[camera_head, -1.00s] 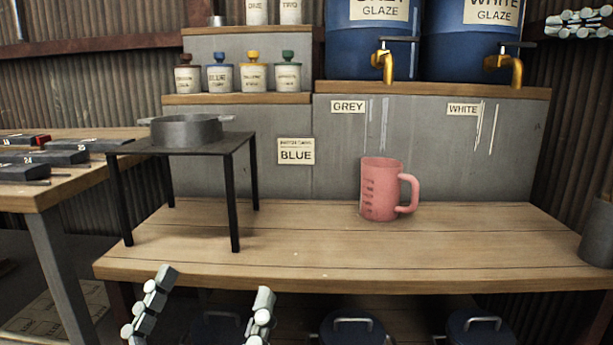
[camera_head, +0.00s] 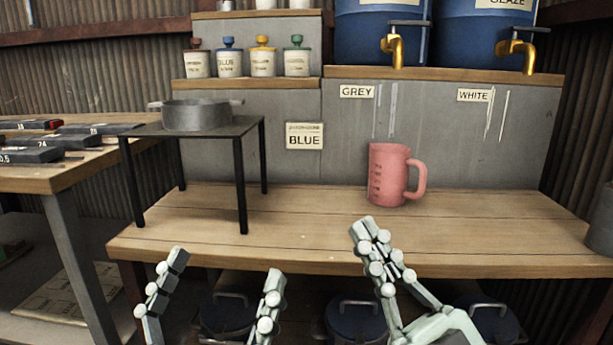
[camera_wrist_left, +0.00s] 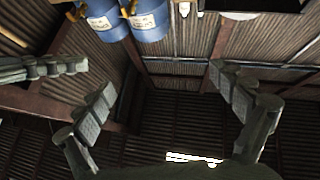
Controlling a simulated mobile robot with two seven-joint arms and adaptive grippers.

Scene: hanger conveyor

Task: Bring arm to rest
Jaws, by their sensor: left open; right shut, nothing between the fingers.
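My left gripper (camera_head: 219,270) is open and empty at the lower left of the head view, in front of the workbench's front edge. A grey finger-like piece at the left of the wrist view (camera_wrist_left: 40,68) looks like part of my other gripper.
A pink jug (camera_head: 388,175) stands upright on the wooden workbench (camera_head: 300,225). A black stand (camera_head: 240,128) at the left carries a grey pot (camera_head: 196,115). Blue glaze barrels (camera_head: 380,30) with gold taps sit above. Lidded bins (camera_head: 352,318) are under the bench. The bench's middle is clear.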

